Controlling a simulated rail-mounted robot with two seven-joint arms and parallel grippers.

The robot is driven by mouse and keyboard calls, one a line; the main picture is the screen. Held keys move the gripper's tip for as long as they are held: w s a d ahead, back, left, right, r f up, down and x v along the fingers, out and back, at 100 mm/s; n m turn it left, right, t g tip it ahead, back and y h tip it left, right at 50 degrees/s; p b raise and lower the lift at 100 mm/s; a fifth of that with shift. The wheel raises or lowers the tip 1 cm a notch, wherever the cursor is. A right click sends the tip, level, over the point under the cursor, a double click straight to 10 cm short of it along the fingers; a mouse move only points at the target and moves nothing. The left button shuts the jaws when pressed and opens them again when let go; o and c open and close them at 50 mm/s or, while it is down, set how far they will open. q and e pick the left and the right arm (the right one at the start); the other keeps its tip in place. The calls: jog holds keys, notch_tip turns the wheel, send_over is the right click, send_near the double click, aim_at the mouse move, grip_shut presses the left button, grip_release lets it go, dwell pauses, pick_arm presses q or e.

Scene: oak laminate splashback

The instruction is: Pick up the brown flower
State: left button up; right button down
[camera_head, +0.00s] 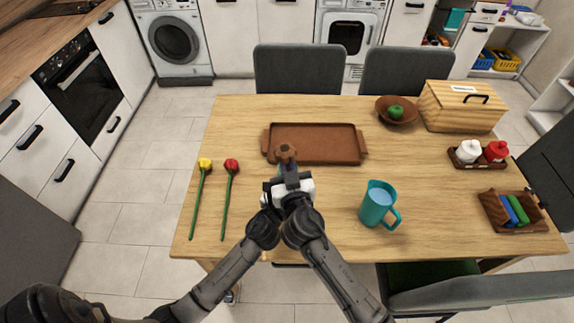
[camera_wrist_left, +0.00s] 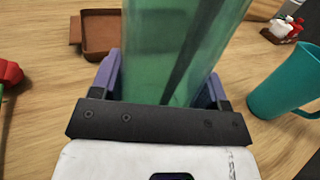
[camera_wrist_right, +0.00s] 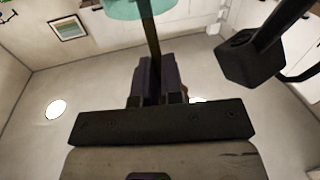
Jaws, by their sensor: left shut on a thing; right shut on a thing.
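The brown flower (camera_head: 287,151) shows its head just beyond my grippers in the head view, over the near edge of the tray. My right gripper (camera_head: 291,174) is shut on its dark stem (camera_wrist_right: 151,42), seen between the fingers in the right wrist view. My left gripper (camera_wrist_left: 160,85) is shut on a translucent green glass vase (camera_wrist_left: 150,45). A dark stem shows through or inside the glass; I cannot tell how far it reaches in. The vase is mostly hidden by my grippers in the head view. Part of its rim shows in the right wrist view (camera_wrist_right: 138,8).
Yellow (camera_head: 205,163) and red (camera_head: 231,165) flowers lie at the table's left. A brown tray (camera_head: 335,130) lies behind my grippers. A teal pitcher (camera_head: 376,204) stands right. Farther right are a bowl (camera_head: 389,115), bread box (camera_head: 450,110), bottle caddy (camera_head: 466,164) and small crate (camera_head: 494,212).

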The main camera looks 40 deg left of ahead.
jog(key=shift+r, duration=0.15)
notch_tip(320, 180, up, 27)
jog(key=shift+r, duration=0.2)
dwell(1.4)
jog(key=shift+r, duration=0.15)
dwell(0.3)
pick_arm(q)
jog(key=o, duration=1.1)
jog(key=shift+s, duration=0.1)
jog(key=v, duration=1.2)
